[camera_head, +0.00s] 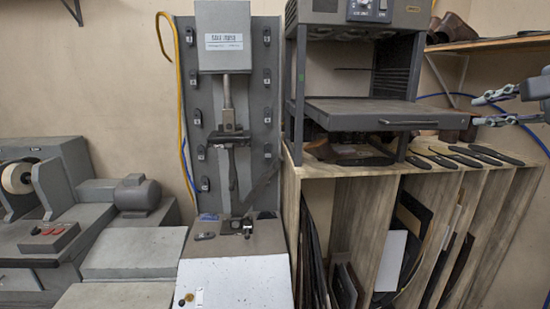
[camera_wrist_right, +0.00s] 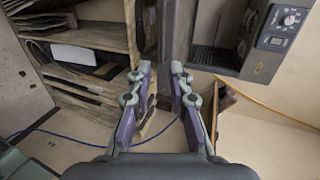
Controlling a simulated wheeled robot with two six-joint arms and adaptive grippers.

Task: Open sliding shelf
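The sliding shelf (camera_head: 365,112) is a flat dark grey tray in the grey machine frame, with a bar handle (camera_head: 408,123) along its front edge. Its front appears to stick out somewhat past the frame posts. My right gripper (camera_head: 474,109) comes in from the right edge, its two fingers apart, just right of the shelf's front corner; I cannot tell whether it touches. In the right wrist view the gripper (camera_wrist_right: 163,76) is open, with a gap between its fingertips, and the dark shelf (camera_wrist_right: 178,35) appears edge-on just beyond. My left gripper is not in view.
Under the machine, a wooden rack (camera_head: 355,215) holds upright sheets, with dark soles (camera_head: 465,157) on its top. A press (camera_head: 223,40) stands left of it. A wall shelf (camera_head: 490,43) with brown shoes is at upper right. A blue cable runs along the wall.

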